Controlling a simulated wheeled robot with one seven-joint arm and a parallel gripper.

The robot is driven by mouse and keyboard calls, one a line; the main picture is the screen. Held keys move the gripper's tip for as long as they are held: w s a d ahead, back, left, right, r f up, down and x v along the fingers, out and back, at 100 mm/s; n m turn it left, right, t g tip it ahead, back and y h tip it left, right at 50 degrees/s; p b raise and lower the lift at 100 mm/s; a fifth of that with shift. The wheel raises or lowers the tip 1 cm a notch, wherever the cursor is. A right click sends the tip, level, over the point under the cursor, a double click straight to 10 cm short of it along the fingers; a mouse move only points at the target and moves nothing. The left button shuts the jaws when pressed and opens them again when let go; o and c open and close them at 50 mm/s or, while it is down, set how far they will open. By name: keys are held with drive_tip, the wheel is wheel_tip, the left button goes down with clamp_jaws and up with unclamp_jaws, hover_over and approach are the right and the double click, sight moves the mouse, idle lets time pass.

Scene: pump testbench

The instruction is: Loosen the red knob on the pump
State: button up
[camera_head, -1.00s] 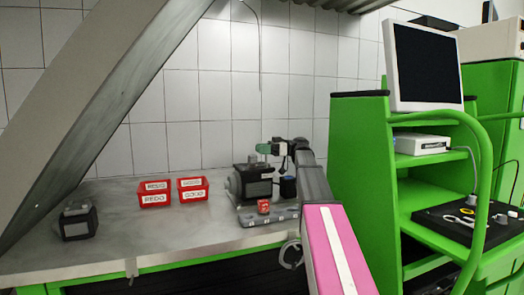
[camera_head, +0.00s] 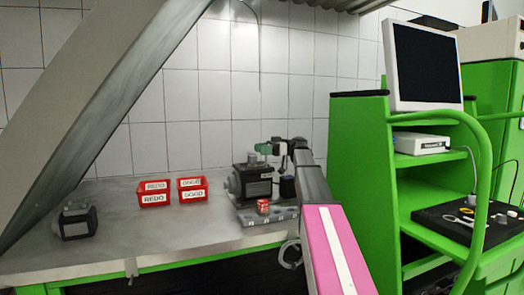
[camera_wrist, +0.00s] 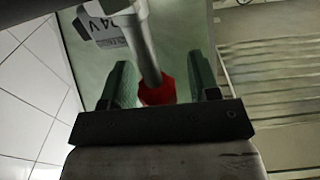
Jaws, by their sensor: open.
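The red knob (camera_wrist: 157,91) shows in the wrist view, at the end of a grey metal stem (camera_wrist: 143,50). My gripper (camera_wrist: 159,68) is open, with one green finger on each side of the knob. A gap shows between the knob and each finger. In the head view, the dark pump (camera_head: 252,182) stands on a grey base on the bench. My gripper (camera_head: 264,148) is above the pump's top, its green fingers pointing left. I cannot make out the knob between the fingers in the head view.
A small red labelled object (camera_head: 263,206) sits at the pump's front. Two red labelled bins (camera_head: 154,199) and a dark block (camera_head: 76,222) are further left on the metal bench (camera_head: 120,245). A green cart (camera_head: 358,160) with a monitor stands close on the right.

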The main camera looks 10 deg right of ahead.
drive_tip(key=s+a+r, duration=0.6)
drive_tip(key=a+r, duration=0.3)
drive_tip(key=r, duration=0.2)
drive_tip(key=shift+a, duration=0.4)
drive_tip(key=shift+s, duration=0.1)
